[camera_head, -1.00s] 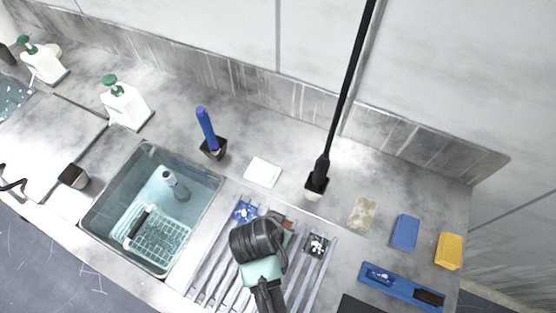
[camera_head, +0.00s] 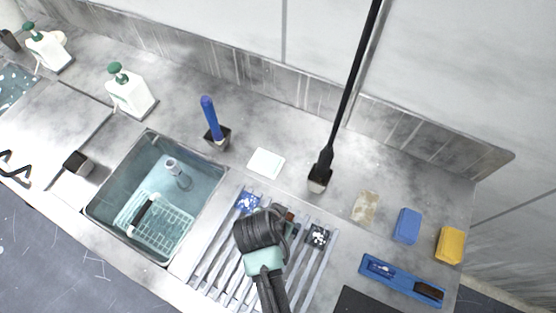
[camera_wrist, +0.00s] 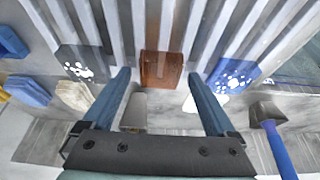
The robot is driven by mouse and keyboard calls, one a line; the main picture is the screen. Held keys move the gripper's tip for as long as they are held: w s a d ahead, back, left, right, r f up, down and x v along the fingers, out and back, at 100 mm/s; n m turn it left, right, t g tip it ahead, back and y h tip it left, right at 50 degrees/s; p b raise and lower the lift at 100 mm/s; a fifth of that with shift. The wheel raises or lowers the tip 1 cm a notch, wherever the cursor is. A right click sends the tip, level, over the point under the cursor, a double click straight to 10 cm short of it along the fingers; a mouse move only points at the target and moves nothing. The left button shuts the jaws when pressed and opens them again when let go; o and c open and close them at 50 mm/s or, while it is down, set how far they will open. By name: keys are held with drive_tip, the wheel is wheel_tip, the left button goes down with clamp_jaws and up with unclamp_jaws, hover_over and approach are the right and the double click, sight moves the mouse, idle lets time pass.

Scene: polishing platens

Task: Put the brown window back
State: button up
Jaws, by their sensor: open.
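The brown window (camera_wrist: 161,70) is a small translucent brown piece with a rounded front. It lies on the grey slatted rack, top centre in the wrist view. My gripper (camera_wrist: 160,78) is open, its two blue-grey fingers spread either side of the brown window. In the head view my wrist largely hides the brown window. A dark white-speckled piece (camera_head: 318,236) and a blue white-speckled piece (camera_head: 247,202) lie on the same rack (camera_head: 322,275), on either side of it. They also show in the wrist view.
A blue tray (camera_head: 403,283) at the right holds a blue piece and a dark brown piece. Blue (camera_head: 407,226) and yellow (camera_head: 450,246) blocks and a beige block (camera_head: 366,207) stand behind it. A sink (camera_head: 112,238) with a basket is left of the rack. A black pole (camera_head: 345,100) rises behind.

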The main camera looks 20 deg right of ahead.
drive_tip(key=v, duration=1.2)
drive_tip(key=w+r+n+t, duration=0.3)
drive_tip(key=w+r+t, duration=0.5)
drive_tip(key=w+r, duration=0.8)
drive_tip(key=w+a+r+n+t+y, duration=0.1)
drive_tip(key=w+r+t, duration=0.15)
drive_tip(key=r, duration=0.55)
drive_tip(key=w+a+r+n+t, duration=0.1)
drive_tip(key=a+r+n+t, duration=0.15)
drive_tip(key=r, duration=0.65)
drive_tip(key=s+a+r+n+t+y, duration=0.1)
drive_tip(key=s+r+t, duration=0.2)
drive_tip(key=r, duration=0.6)
drive_tip(key=s+a+r+n+t, duration=0.1)
drive_tip(key=s+r+t, duration=0.3)
drive_tip(key=r, duration=0.5)
drive_tip(key=s+a+r+n+t+y, duration=0.1)
drive_tip(key=s+r+n+t, duration=0.1)
drive_tip(key=r, duration=0.7)
drive_tip(key=s+t, duration=0.1)
drive_tip(key=t, duration=0.1)
drive_tip(key=shift+s+a+r+t+y+b, duration=0.2)
drive_tip(key=shift+s+r+t+y+b, duration=0.1)
drive_tip(key=shift+r, duration=0.05)
